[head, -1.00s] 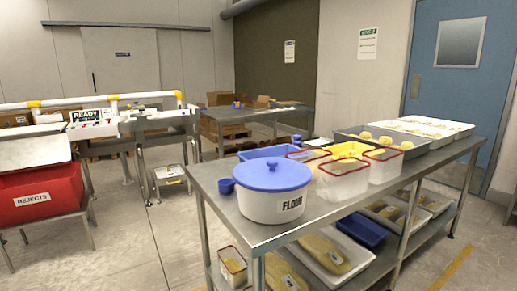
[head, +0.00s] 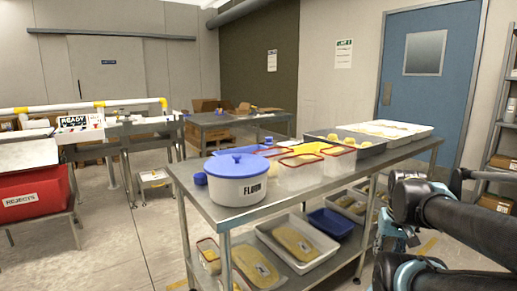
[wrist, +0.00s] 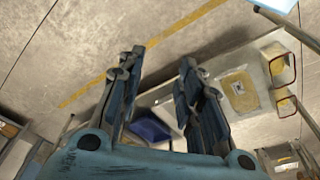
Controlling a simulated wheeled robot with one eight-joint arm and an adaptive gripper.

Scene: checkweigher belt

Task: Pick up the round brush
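I cannot make out a round brush in either view. My gripper (wrist: 161,58) is open and empty in the wrist view, its two blue fingers apart above the floor beside the steel table. In the head view my arm shows at the right, with part of the blue gripper (head: 390,238) low beside the table's right side. The steel table (head: 208,207) carries a white flour tub (head: 238,190) with a blue lid, a small blue cup (head: 200,179), clear red-rimmed containers (head: 302,175) and a grey tray of dough pieces (head: 370,149).
The lower shelf holds white trays of packs (head: 297,245) and a blue tray (head: 330,223). A red rejects bin (head: 34,190) stands left. A second steel table (head: 235,119) with boxes stands behind. A shelf rack (head: 497,165) is at far right. Floor is clear between the tables.

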